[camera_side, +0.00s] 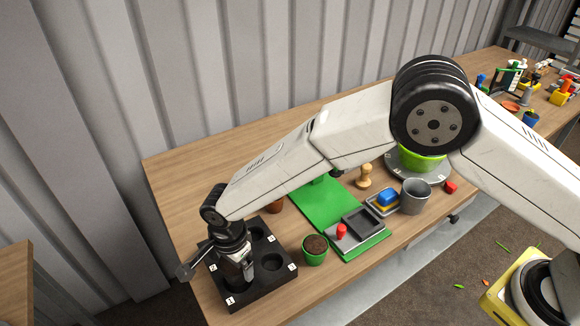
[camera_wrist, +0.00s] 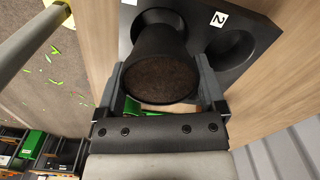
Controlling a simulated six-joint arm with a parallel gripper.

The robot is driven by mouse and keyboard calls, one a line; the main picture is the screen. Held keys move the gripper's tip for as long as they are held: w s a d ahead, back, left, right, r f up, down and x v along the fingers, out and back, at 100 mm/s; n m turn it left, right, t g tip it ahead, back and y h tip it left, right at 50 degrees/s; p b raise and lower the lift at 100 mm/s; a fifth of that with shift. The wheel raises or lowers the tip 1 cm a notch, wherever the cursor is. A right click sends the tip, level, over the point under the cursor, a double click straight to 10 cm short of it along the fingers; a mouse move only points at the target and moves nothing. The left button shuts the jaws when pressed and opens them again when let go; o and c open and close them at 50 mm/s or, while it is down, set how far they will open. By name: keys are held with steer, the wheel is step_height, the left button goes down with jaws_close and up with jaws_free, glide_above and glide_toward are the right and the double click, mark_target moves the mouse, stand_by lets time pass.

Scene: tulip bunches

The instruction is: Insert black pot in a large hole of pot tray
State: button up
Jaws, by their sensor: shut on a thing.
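The black pot (camera_wrist: 160,58), filled with dark soil, is between the two fingers of my gripper (camera_wrist: 160,82) in the wrist view. The fingers are shut on its sides. The black pot tray (camera_wrist: 262,36) lies beyond it, with round holes and white number labels; an empty hole shows beside the label 2. The pot's lower end is over or in one of the holes; how deep I cannot tell. In the side view my gripper (camera_side: 245,270) points down at the front left of the tray (camera_side: 262,293), and the pot is mostly hidden.
A green pot with soil (camera_side: 315,249) stands right of the tray. A brown pot (camera_side: 275,205) is partly hidden behind my arm. A green board (camera_side: 318,205) with a grey tray (camera_side: 363,225), a grey cup (camera_side: 415,197) and a wooden stamp (camera_side: 364,177) are farther right.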

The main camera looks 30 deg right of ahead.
mark_target(238, 274)
steer(key=shift+f, duration=1.9)
stand_by(0.6)
steer(key=o, duration=1.2)
steer(key=shift+f, duration=0.1)
steer(key=shift+c, duration=0.2)
steer(key=shift+r, duration=4)
steer(key=shift+w, duration=0.1)
